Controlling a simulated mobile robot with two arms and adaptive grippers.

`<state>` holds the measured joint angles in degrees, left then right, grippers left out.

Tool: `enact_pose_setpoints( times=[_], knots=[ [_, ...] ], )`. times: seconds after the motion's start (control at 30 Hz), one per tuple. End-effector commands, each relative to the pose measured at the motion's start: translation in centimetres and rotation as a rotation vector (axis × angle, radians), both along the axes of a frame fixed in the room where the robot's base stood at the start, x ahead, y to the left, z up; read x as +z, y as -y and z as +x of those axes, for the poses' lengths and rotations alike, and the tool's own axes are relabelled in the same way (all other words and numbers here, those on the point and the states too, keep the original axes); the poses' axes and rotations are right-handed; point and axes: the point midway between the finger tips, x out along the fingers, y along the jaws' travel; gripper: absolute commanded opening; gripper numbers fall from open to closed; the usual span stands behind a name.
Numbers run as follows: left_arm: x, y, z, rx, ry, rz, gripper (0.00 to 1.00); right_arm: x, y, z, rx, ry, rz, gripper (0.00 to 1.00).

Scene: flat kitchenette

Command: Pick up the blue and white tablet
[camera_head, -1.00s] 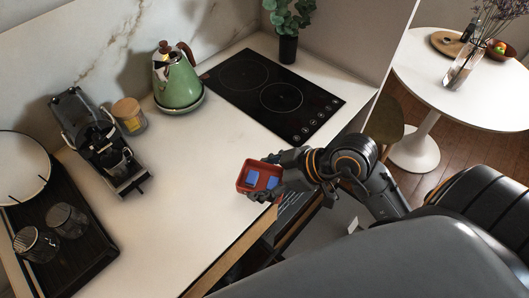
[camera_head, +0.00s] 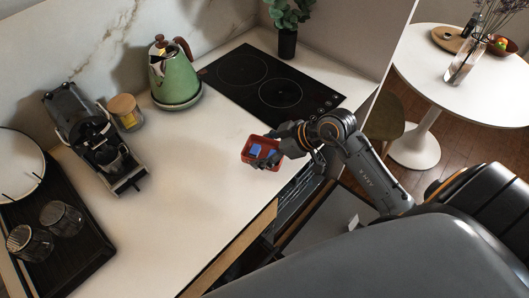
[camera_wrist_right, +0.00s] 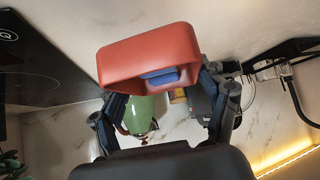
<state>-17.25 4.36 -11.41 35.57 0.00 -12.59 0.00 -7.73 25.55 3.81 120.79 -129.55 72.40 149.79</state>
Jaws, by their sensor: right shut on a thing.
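A small red open box (camera_head: 247,146) is held by my right gripper (camera_head: 280,146) over the front edge of the white counter. It also shows in the wrist view (camera_wrist_right: 130,65), between the gripper's fingers (camera_wrist_right: 165,95). Blue tablets (camera_head: 256,150) lie inside the box; the wrist view shows blue (camera_wrist_right: 160,77) through its opening. I cannot make out white on them. My right gripper is shut on the box, and its fingers hide part of it. My left gripper is not in view.
An open dishwasher or drawer (camera_head: 298,196) lies below the counter edge. A black cooktop (camera_head: 262,82), green kettle (camera_head: 176,78), jar (camera_head: 126,112), coffee machine (camera_head: 95,135) and dark tray (camera_head: 85,250) with glasses stand on the counter. The counter's middle is clear.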

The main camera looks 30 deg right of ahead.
Motion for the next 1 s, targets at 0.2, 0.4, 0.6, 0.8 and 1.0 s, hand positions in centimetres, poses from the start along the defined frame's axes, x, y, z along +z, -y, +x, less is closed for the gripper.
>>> enact_pose_setpoints(
  times=[0.2, 0.4, 0.6, 0.8, 1.0],
  knots=[
    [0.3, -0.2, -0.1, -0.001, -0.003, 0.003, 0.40, -2.0, 0.7, 1.6, 0.000, 0.001, 0.001, 0.38],
    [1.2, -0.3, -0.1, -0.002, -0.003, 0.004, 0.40, -4.2, 1.1, 2.0, -0.001, -0.003, 0.000, 0.38],
    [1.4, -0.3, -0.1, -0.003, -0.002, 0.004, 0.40, -5.8, 1.0, 2.1, -0.001, 0.003, 0.000, 0.38],
    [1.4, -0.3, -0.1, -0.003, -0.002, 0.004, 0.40, -5.8, 1.0, 2.1, -0.001, 0.003, 0.000, 0.38],
    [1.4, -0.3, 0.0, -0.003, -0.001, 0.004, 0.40, -6.1, 1.0, 2.1, 0.000, 0.002, 0.000, 0.93]
  ],
)
